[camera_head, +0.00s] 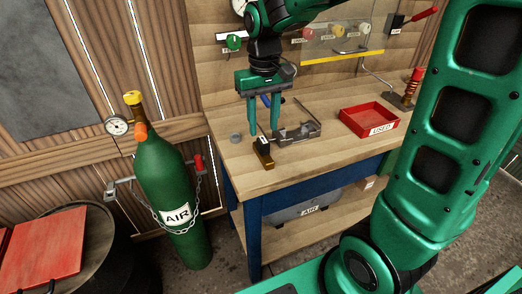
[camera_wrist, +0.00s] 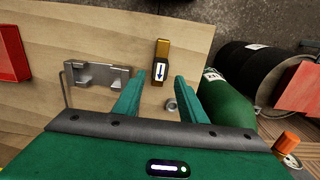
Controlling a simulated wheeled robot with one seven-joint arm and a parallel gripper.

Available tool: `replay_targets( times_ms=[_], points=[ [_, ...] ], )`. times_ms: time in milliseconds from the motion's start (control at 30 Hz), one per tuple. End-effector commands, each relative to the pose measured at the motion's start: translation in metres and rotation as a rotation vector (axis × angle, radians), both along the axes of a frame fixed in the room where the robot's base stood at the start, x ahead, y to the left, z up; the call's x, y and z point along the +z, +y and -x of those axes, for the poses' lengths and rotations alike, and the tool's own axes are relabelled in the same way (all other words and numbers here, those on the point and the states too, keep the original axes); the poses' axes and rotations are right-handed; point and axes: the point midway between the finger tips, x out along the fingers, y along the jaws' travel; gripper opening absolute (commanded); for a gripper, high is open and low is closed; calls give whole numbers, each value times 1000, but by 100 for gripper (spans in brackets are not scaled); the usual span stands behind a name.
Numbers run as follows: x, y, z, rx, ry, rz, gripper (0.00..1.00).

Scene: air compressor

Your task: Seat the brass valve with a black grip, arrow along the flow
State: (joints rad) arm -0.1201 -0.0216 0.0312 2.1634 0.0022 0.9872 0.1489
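The brass valve (camera_head: 266,160) lies on the bench near its front left edge. In the wrist view the valve (camera_wrist: 163,48) has a black grip with a white label, whose blue arrow appears to point down the picture. My gripper (camera_head: 264,128) hangs above the bench, open and empty. In the wrist view its fingertips (camera_wrist: 159,77) lie either side of the valve's near end, apart from it. A grey metal bracket (camera_wrist: 97,77) sits left of the valve; it also shows in the head view (camera_head: 297,134). The bracket looks empty.
A small grey ring (camera_head: 235,137) lies on the bench, close to the valve. A red tray marked USED (camera_head: 368,121) stands at right. A green AIR cylinder (camera_head: 172,190) stands left of the bench. A clear panel with a yellow edge (camera_head: 342,57) is behind.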

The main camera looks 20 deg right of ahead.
Motion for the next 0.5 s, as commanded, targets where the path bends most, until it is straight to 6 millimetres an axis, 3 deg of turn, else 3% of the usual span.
replay_targets(
  times_ms=[500],
  points=[
    [-24, 0, 0, 0, 2, 0, 38]
  ],
)
